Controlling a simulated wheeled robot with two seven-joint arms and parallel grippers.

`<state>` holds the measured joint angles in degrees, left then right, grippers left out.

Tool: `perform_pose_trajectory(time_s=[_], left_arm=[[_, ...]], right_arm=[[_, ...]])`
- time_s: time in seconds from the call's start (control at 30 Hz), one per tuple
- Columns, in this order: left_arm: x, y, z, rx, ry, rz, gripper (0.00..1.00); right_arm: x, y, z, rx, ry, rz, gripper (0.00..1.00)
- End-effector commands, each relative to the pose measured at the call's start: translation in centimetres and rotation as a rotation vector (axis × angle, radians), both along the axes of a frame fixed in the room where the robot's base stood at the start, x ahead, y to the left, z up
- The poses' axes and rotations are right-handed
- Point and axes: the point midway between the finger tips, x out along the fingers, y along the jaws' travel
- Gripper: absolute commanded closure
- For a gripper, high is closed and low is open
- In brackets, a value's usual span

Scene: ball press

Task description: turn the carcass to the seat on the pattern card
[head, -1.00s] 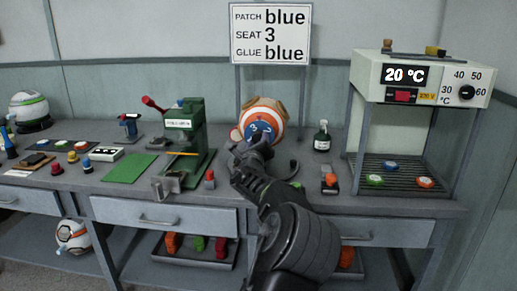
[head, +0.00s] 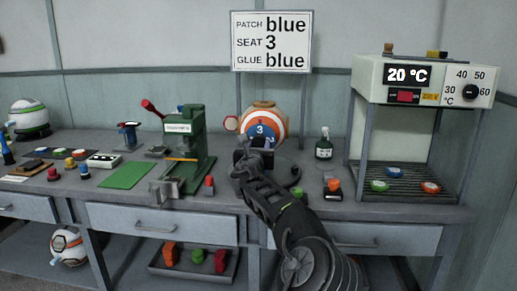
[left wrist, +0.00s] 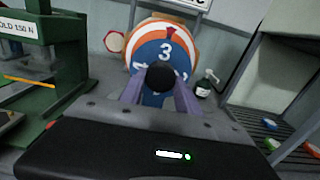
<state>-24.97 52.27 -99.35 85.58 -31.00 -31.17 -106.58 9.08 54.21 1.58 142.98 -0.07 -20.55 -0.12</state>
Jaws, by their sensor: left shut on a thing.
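The carcass (head: 265,117) is a ball with orange, white and blue rings, standing at the back of the bench below the pattern card (head: 271,41). The card reads patch blue, seat 3, glue blue. A white 3 shows upright on the carcass's blue face; in the left wrist view the carcass (left wrist: 165,35) shows the 3 at the upper middle, with other white marks lower at both sides. My left gripper (head: 254,150) is in front of the carcass's lower face. It is shut on a dark round knob (left wrist: 160,77), which hides part of the blue face. My right gripper is out of view.
A green press (head: 190,140) stands left of the carcass. A dark glue bottle (head: 324,146) stands close on its right. An oven reading 20 °C (head: 420,80) stands further right, with coloured patches on its rack. A green mat (head: 127,175) lies on the left.

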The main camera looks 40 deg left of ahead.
Motion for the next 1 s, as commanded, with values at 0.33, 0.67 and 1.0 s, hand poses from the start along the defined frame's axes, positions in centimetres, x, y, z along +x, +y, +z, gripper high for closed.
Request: perform_pose_trajectory(time_s=[0.33,0.67,1.0], left_arm=[[0.04,-0.04,-0.21,-0.002,0.004,-0.001,0.57],[0.01,-0.01,-0.08,-0.001,0.001,0.0,0.39],[-0.95,-0.92,-0.1,-0.002,0.0,-0.002,0.39]], right_arm=[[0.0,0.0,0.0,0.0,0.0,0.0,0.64],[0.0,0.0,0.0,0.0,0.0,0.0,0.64],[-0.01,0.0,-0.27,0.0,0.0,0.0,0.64]])
